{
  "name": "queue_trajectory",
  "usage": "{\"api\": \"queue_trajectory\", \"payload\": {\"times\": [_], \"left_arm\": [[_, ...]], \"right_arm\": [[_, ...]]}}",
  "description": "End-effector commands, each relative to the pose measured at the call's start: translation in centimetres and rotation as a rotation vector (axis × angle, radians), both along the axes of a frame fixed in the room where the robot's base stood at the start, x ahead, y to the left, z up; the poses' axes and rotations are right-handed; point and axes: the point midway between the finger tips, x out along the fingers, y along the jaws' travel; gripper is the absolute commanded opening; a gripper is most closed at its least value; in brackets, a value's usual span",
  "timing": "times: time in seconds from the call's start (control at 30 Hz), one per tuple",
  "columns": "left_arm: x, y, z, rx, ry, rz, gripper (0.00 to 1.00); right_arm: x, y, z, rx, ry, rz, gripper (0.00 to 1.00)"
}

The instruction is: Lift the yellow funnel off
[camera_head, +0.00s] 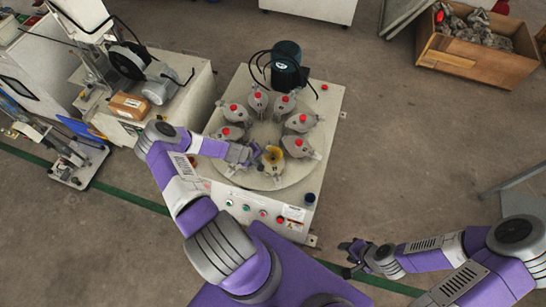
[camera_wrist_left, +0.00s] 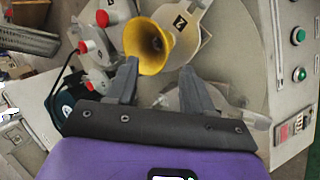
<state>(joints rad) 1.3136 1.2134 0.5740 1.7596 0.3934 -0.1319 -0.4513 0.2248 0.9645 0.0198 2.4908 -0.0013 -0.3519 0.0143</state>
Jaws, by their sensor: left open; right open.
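The yellow funnel (camera_head: 273,155) sits on one of the grey pots at the near right part of the round plate in the head view. In the left wrist view the funnel (camera_wrist_left: 148,46) shows its wide mouth, just beyond my fingertips. My left gripper (camera_head: 256,152) is open beside the funnel, on its left; the wrist view shows its two fingers (camera_wrist_left: 158,82) apart with nothing between them. Whether a finger touches the funnel I cannot tell. My right gripper (camera_head: 350,255) is open and empty over the floor, right of the machine.
Several grey pots with red caps (camera_head: 299,122) ring the round plate (camera_head: 265,135). A dark green motor (camera_head: 286,65) with black cables stands at the back. Buttons (camera_head: 246,207) line the machine's front. A wooden crate (camera_head: 480,60) stands at the back right. Floor between is clear.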

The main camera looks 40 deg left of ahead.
Motion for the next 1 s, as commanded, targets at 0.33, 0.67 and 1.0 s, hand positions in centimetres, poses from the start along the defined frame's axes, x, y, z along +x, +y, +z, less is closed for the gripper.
{"api": "queue_trajectory", "payload": {"times": [0.33, 0.67, 1.0], "left_arm": [[1.6, -0.3, -3.5, -0.003, -0.003, 0.013, 0.52], [3.4, -1.2, -6.6, -0.002, -0.003, 0.013, 0.52], [3.4, -1.2, -6.5, -0.002, -0.003, 0.013, 0.33]], "right_arm": [[0.0, 0.0, -1.7, 0.0, 0.0, 0.0, 0.43], [0.0, 0.0, -3.3, 0.0, 0.0, 0.0, 0.43], [0.0, 0.0, -3.2, 0.0, 0.0, 0.0, 0.43]]}}
